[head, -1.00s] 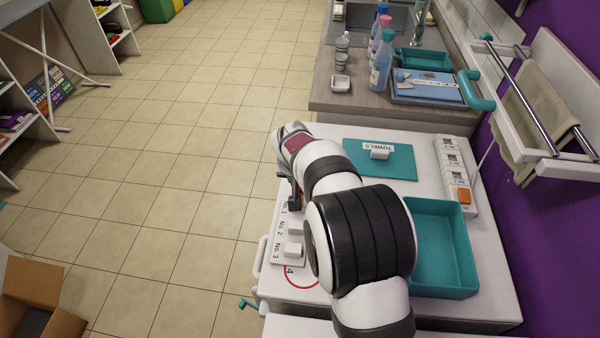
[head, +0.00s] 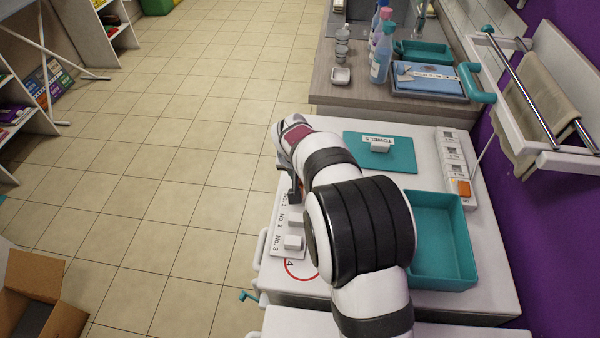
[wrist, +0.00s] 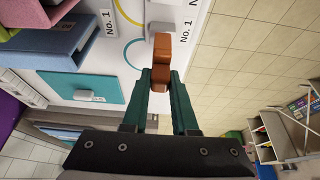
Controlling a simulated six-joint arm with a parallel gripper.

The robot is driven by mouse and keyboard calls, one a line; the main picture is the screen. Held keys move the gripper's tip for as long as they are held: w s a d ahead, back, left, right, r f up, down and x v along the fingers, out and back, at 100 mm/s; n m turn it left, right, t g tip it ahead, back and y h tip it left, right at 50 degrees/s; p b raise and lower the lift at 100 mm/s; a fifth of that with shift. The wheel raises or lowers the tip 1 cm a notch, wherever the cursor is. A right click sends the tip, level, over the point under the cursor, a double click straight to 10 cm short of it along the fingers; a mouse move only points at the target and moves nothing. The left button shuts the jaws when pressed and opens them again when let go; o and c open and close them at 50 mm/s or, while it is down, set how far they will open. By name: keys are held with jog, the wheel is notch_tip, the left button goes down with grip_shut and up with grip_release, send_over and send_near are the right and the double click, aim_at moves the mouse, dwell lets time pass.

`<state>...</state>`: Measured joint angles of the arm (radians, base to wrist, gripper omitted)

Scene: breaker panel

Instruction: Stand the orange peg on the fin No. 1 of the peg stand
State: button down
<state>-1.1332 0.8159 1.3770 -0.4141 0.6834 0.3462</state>
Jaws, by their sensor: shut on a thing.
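The orange peg (wrist: 161,48) is between my gripper's two fingers (wrist: 160,82) in the wrist view, with its far part sticking out past the fingertips. My gripper is shut on it. The peg stand (head: 281,247) is a white plate at the left edge of the white cabinet top, labelled No. 1 to No. 3, with white fins. My gripper (head: 294,196) is over its No. 1 end in the head view. The No. 1 label (wrist: 184,31) shows beside the peg in the wrist view.
A teal tray (head: 470,284) is right of my arm. A teal mat with a TOWELS block (head: 380,146) lies behind. A white switch strip (head: 450,150) with one orange switch (head: 463,187) runs along the right edge. Floor is open on the left.

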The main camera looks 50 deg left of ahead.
jog(key=shift+f, duration=2.25)
jog(key=c, duration=0.6)
grip_release()
jog(key=v, duration=1.5)
jog(key=shift+s+d+r, duration=0.1)
jog(key=shift+r, duration=0.3)
